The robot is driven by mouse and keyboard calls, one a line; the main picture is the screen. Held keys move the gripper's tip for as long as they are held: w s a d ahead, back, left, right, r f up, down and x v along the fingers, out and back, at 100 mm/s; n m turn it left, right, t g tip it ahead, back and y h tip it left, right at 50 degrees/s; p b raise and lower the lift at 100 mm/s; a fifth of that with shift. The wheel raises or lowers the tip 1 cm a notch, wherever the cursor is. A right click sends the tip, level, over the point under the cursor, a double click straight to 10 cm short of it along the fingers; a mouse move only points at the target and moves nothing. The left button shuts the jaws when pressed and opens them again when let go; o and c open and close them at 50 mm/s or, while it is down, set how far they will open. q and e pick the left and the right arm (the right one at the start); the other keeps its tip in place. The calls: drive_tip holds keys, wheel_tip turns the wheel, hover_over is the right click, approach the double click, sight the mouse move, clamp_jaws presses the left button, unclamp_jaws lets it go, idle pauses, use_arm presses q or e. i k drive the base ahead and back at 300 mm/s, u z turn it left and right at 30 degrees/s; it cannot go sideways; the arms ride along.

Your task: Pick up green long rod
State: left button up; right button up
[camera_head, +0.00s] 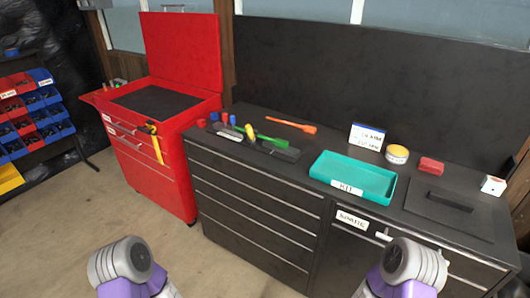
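A green long rod-like piece (272,140) lies on a dark shallow tray (288,154) on top of the black cabinet, left of the teal bin. A yellow piece (250,132) sits against its left end, so that end is partly hidden. Parts of my two arms, grey and purple, show at the bottom left and bottom right of the picture, well in front of the cabinet. No fingers of either gripper show.
The black cabinet top (325,143) also holds an orange tool (291,125), a teal bin (352,177), a round yellow-rimmed tin (397,154), a red box (431,165) and a dark lidded panel (450,207). A red tool cart (160,165) stands at left. Floor is open in front.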

sight(277, 141)
drive_tip(key=u, duration=0.85)
drive_tip(key=i, duration=1.3)
drive_tip(key=z, duration=0.2)
